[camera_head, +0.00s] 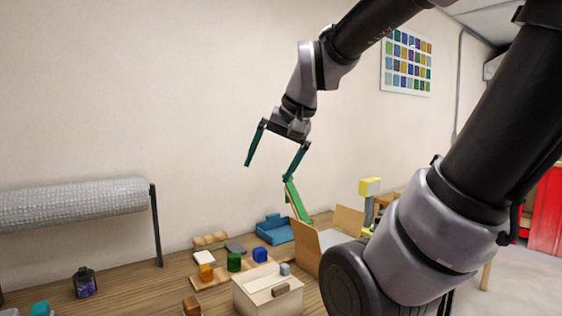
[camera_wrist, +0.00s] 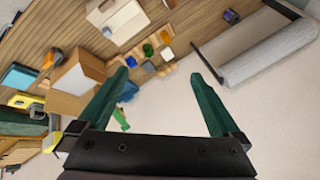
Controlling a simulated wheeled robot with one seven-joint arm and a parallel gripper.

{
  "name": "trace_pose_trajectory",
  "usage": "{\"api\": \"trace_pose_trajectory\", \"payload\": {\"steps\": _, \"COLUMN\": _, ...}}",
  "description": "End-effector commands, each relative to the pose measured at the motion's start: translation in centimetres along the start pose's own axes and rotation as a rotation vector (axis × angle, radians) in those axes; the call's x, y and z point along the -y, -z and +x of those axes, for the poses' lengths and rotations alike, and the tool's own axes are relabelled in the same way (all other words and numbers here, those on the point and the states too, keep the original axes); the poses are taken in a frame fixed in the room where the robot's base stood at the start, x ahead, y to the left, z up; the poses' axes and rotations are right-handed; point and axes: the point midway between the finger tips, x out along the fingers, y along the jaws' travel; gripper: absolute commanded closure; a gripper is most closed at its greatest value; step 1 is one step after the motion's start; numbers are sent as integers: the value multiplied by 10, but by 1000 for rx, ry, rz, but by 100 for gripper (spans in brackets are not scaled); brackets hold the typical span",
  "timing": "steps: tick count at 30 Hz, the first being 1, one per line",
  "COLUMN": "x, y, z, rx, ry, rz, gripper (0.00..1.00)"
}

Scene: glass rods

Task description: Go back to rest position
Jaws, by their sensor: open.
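My gripper (camera_head: 277,158) hangs in the air above the wooden workbench (camera_head: 130,286), in front of the bare wall. Its two green fingers are spread wide with nothing between them. The wrist view also shows the gripper (camera_wrist: 164,80), with empty space between the fingertips and the bench beyond them. My arm comes in from the upper right of the head view and covers the right part of the bench.
On the bench are a wooden box (camera_head: 262,299), an open cardboard box (camera_head: 306,252), a blue tray (camera_head: 276,232), small colored blocks (camera_head: 234,262) and a dark bottle (camera_head: 85,282). The air around my gripper is clear.

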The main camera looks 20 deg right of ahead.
Motion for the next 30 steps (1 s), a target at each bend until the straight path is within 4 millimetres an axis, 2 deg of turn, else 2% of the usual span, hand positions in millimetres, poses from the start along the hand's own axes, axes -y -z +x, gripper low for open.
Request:
{"api": "trace_pose_trajectory", "payload": {"steps": 1, "x": -5, "y": -5, "z": -11, "rx": -30, "ry": 3, "rz": -32, "gripper": 0}}
{"api": "trace_pose_trajectory", "payload": {"steps": 3, "x": -10, "y": -10, "z": -19, "rx": -54, "ry": 3, "rz": -67, "gripper": 0}}
{"api": "trace_pose_trajectory", "payload": {"steps": 7, "x": -16, "y": -14, "z": -26, "rx": -77, "ry": 0, "rz": -101, "gripper": 0}}
{"api": "trace_pose_trajectory", "payload": {"steps": 30, "x": -16, "y": -14, "z": -27, "rx": -78, "ry": 0, "rz": -105, "gripper": 0}}
